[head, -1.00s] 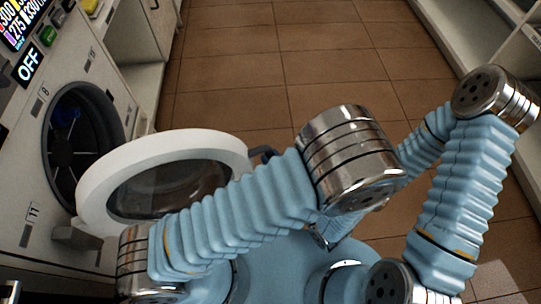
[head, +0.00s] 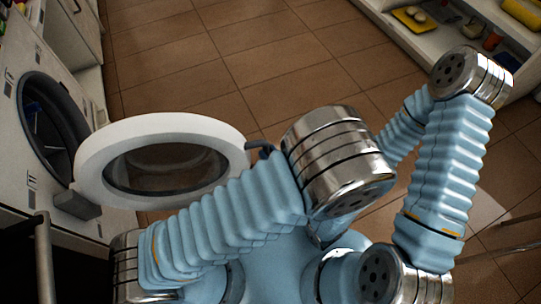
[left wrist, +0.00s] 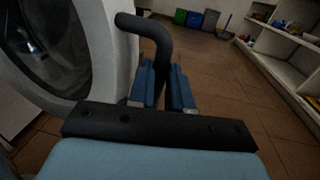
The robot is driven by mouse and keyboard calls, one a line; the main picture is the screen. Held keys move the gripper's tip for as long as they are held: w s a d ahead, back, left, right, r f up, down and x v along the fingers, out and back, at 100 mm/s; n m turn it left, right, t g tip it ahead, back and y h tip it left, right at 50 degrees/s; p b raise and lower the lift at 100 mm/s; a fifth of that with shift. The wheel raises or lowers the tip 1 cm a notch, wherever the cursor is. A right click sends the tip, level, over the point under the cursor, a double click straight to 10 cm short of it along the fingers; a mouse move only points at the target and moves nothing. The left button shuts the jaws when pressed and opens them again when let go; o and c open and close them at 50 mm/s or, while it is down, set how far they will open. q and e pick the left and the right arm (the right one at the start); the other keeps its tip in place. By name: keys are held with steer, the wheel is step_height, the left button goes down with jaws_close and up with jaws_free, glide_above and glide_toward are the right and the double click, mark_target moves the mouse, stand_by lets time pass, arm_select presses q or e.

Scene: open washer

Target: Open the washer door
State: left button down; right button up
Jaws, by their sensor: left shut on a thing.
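The washer's round door (head: 105,150), white with a dark glass window, stands swung well away from the washer front (head: 25,170) in the head view. The dark drum opening (head: 55,125) is uncovered. The door's hinge block (head: 78,204) is at its lower left. A black curved handle (head: 262,150) sticks out at the door's free edge. In the left wrist view the handle (left wrist: 150,28) runs down between the blue fingers of my left gripper (left wrist: 163,80), which is shut on it. In the head view my left arm mostly hides this gripper. My right gripper is not visible.
A white shelf unit (head: 465,40) with a yellow tray (head: 415,20) stands at the upper right. A metal rail (head: 43,255) stands at the lower left. Several bins (left wrist: 195,19) stand far back in the left wrist view. The tiled floor (head: 230,60) beyond the door is clear.

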arm_select(q)
steer(key=shift+s+a, duration=0.15)
steer(key=shift+a, duration=0.1)
steer(key=c, duration=1.1)
jaws_free()
steer(key=shift+o, duration=0.2)
steer(key=shift+d, duration=0.1)
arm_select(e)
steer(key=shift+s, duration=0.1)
